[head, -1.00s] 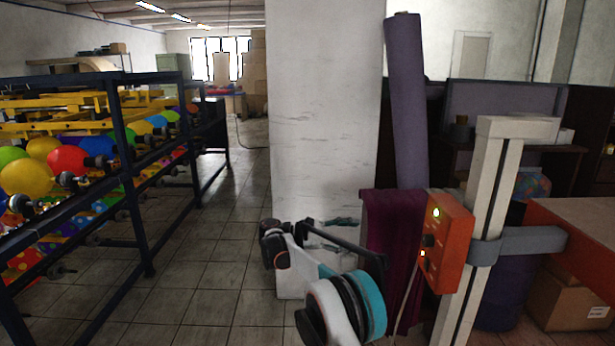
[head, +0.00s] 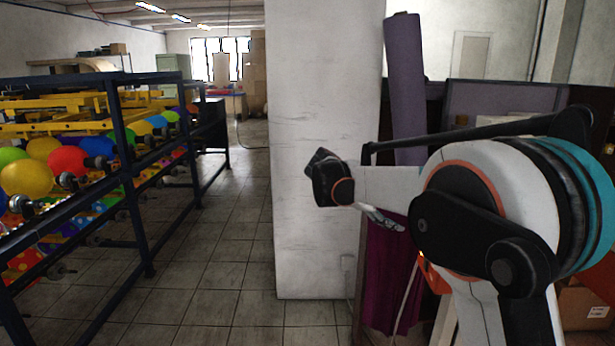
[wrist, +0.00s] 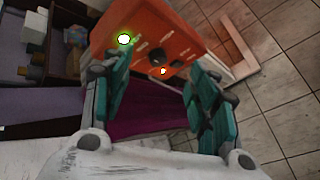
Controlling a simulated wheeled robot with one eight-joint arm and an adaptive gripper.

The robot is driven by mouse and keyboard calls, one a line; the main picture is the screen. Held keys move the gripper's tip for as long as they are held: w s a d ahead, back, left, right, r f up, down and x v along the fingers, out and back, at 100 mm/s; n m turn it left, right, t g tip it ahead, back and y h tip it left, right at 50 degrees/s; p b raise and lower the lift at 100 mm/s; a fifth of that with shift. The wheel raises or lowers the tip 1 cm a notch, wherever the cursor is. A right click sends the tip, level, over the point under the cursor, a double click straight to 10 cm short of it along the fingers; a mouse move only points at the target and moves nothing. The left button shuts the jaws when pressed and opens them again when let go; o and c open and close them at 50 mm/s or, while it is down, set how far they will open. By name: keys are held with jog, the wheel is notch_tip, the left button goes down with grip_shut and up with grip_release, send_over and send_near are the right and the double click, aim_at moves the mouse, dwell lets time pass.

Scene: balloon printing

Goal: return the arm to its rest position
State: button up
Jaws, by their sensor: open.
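My gripper (wrist: 160,65) shows in the wrist view with its two teal-padded fingers spread apart and nothing held between them. Beyond the fingertips is an orange control box (wrist: 150,38) with a lit green light, a dark knob and a small red-orange light. In the head view my arm is folded and raised across the right side. It covers most of the orange box (head: 432,274), and the fingers are hard to make out there.
A white pillar (head: 318,100) stands close behind my arm. A purple roll (head: 404,80) leans beside it, with maroon cloth (head: 384,285) below. A dark rack (head: 128,180) with colourful balloons (head: 27,177) is at left. The tiled aisle (head: 215,270) between is clear.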

jog(key=s+d+r+m+y, duration=0.1)
jog(key=s+d+r+y, duration=0.15)
jog(key=s, duration=0.75)
jog(key=s+a+f+m+t+y, duration=0.1)
jog(key=s+a+f+m+y, duration=0.1)
jog(key=s, duration=0.7)
jog(key=s+a+f+m+t+y, duration=0.1)
jog(key=s+f, duration=0.4)
jog(key=s, duration=0.5)
jog(key=s+a+f+m+t+y, duration=0.2)
jog(key=s+f+m+y, duration=0.1)
jog(key=s, duration=0.7)
jog(key=shift+a+f+m+t+y, duration=0.15)
jog(key=shift+a+m+t+y, duration=0.3)
jog(key=shift+y, duration=0.6)
